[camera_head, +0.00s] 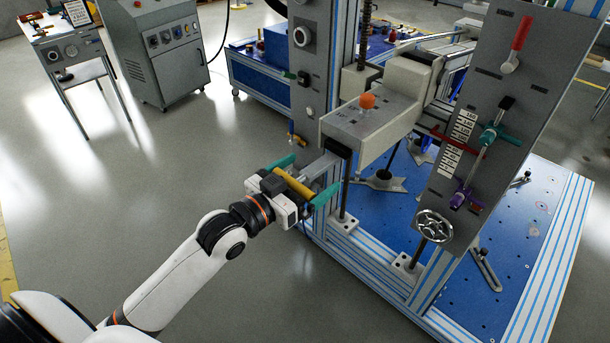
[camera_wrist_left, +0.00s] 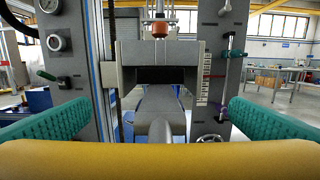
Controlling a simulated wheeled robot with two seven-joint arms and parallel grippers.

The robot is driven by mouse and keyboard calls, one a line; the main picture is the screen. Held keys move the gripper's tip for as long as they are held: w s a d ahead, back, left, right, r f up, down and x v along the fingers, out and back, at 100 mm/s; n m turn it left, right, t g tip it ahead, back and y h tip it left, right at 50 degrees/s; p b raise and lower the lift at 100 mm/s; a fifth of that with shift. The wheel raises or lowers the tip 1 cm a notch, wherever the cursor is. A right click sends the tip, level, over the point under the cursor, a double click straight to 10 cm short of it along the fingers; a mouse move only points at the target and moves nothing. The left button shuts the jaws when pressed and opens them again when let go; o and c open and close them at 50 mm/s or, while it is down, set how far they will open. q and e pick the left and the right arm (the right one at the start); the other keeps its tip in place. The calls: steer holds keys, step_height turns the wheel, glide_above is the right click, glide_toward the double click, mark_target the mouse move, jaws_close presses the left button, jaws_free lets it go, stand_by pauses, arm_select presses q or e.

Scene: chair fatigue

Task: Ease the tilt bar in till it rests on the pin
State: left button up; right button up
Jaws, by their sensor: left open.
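The tilt bar appears to be the grey metal bar (camera_head: 321,165) with a yellow crosswise grip (camera_head: 294,184). It sticks out of the front of a pale housing (camera_head: 370,125). In the left wrist view the yellow grip (camera_wrist_left: 160,160) spans the bottom, and the grey bar (camera_wrist_left: 158,112) runs away from it into the housing's dark opening. My left gripper (camera_head: 304,180) is open, its teal fingers wide apart, one on either side of the bar, with the grip lying across close to the palm. I cannot make out the pin; it may be hidden in the housing. My right gripper is not in view.
An orange knob (camera_head: 367,101) stands on the housing. Grey upright panels flank it; the right one (camera_head: 480,120) carries levers and a handwheel (camera_head: 433,226). A blue perforated base plate (camera_head: 480,300) lies below. The floor to the left is clear up to a grey cabinet (camera_head: 165,55).

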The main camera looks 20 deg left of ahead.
mark_target(334, 157)
arm_select(q)
steer(key=c, duration=1.1)
steer(key=shift+w+d+r+p, duration=0.2)
steer(key=shift+w+p, duration=0.2)
steer(key=shift+w, duration=0.15)
steer(key=shift+w+d+r+p, duration=0.15)
steer(key=shift+w+p, duration=0.25)
steer(key=shift+w, duration=0.15)
steer(key=x, duration=0.4)
steer(key=shift+w+d+f+p, duration=0.15)
steer(key=shift+w+f+p, duration=0.1)
steer(key=shift+f+p, duration=0.15)
steer(key=shift+s, duration=0.1)
